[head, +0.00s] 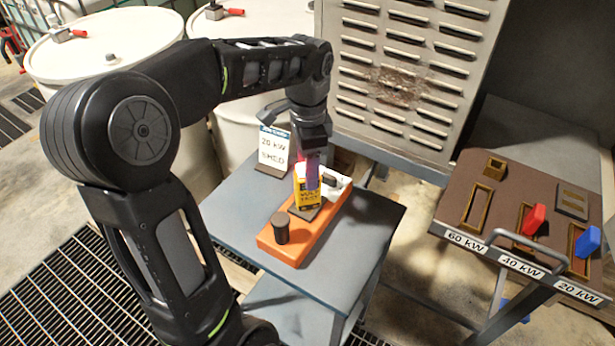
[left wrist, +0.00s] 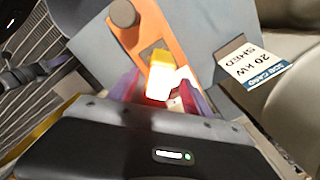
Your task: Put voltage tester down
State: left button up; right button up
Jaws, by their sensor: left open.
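The yellow voltage tester (head: 307,198) stands upright on the orange tray (head: 277,252), which lies on the grey table. It also shows in the left wrist view (left wrist: 163,70), with a bright, washed-out end near me. My left gripper (head: 312,178) points down from above at the tester's top. Its jaws are open, with the purple fingers on either side of the tester in the left wrist view (left wrist: 158,92). I cannot tell whether a finger touches it. My right gripper is not in view.
A dark knob (head: 281,229) stands on the tray's near end. A "20 kW SHED" card (head: 272,151) stands at the table's back left. A slotted panel (head: 482,190) with red (head: 535,219) and blue (head: 587,241) handles is at right. The table's right front (head: 350,262) is clear.

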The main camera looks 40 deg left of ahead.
pick_arm(q)
notch_tip(320, 180, up, 8)
jog(key=shift+f+p, duration=0.1)
jog(key=shift+p, duration=0.5)
jog(key=shift+s, duration=0.1)
dwell(0.4)
